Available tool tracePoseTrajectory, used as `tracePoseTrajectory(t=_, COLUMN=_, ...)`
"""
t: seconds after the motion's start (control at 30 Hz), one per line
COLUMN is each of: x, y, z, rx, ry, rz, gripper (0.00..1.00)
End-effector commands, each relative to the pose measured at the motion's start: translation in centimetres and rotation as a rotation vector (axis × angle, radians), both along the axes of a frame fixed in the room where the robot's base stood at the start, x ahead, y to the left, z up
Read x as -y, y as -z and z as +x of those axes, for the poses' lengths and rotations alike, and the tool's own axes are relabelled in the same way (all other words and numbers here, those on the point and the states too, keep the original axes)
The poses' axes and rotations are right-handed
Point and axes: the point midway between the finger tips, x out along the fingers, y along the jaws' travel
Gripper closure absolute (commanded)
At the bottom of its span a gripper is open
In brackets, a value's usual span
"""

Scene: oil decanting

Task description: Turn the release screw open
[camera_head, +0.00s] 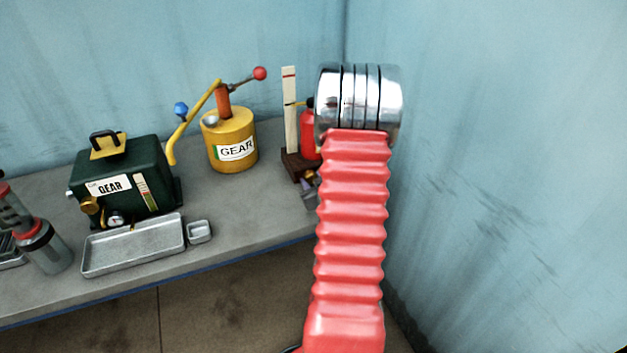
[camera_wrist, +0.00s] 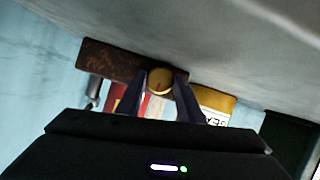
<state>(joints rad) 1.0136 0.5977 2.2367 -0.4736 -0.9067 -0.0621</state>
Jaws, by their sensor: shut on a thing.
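The release screw shows as a round brass knob (camera_wrist: 160,78) in the wrist view. It is on the dark brown base (camera_wrist: 112,60) of a red body (camera_wrist: 133,100). My gripper (camera_wrist: 163,88) has its two dark fingers on either side of the knob, shut on it. In the head view the red body (camera_head: 309,139) stands on its base (camera_head: 293,168) near the right end of the bench, partly behind my arm. My gripper (camera_head: 310,183) is small there, low in front of the base. The knob cannot be made out in that view.
A white upright scale (camera_head: 289,110) rises beside the red body. A yellow GEAR can (camera_head: 227,135) with a red-knobbed lever stands to its left. Further left are a green GEAR tank (camera_head: 125,180), a grey tray (camera_head: 135,247), a small dish (camera_head: 199,232) and jars (camera_head: 45,248). Walls close the corner.

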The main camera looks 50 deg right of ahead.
Motion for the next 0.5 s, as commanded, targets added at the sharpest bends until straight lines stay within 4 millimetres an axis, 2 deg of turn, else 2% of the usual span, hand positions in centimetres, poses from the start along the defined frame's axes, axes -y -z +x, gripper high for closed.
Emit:
tracePoseTrajectory(t=0.03, x=0.72, y=-0.04, z=-0.05, rx=0.001, ry=0.003, rz=-0.002, gripper=0.89)
tracePoseTrajectory(t=0.5, x=0.26, y=-0.09, z=-0.18, rx=0.039, ry=0.004, rz=0.063, gripper=0.89)
